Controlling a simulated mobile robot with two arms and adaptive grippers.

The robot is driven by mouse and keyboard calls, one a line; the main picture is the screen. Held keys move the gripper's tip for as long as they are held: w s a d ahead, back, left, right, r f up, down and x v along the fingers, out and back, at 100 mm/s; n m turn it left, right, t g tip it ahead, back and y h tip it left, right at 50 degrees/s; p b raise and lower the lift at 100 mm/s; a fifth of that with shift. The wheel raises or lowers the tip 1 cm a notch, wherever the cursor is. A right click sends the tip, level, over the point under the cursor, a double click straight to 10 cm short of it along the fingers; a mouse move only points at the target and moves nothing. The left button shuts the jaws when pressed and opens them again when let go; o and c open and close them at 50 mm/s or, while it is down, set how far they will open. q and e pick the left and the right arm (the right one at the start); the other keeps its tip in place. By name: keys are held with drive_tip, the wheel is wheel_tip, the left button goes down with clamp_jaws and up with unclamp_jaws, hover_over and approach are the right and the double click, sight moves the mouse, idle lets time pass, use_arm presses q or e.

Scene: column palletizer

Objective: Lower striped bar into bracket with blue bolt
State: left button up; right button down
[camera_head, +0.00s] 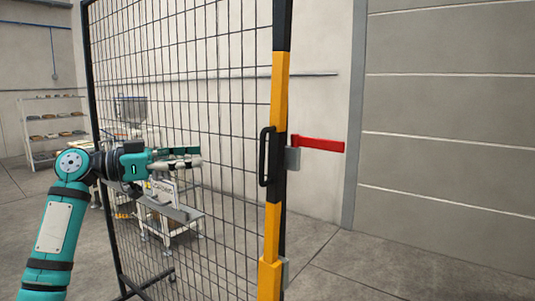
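A vertical bar striped yellow and black (278,90) stands upright along the right edge of a mesh panel. No bracket with a blue bolt can be made out. My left gripper (200,157) points right, in front of the mesh in the picture and left of the striped bar, apart from it. Its fingers are seen from the side and look close together, but whether they are open or shut is unclear. Nothing is visibly held. My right gripper is out of view.
The mesh panel (235,110) has a black handle (266,156) and a red lever (320,144) near its right edge. Behind it are a small white stand (185,213) and a shelf rack (55,128). Floor at right is clear up to a grey wall (450,130).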

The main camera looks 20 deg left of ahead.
use_arm(q)
drive_tip(key=p, duration=0.5)
hover_over(263, 180)
drive_tip(key=a, duration=0.1)
drive_tip(key=shift+w+d, duration=0.2)
drive_tip(key=shift+d, duration=0.2)
clamp_jaws()
drive_tip(key=shift+d+f, duration=0.1)
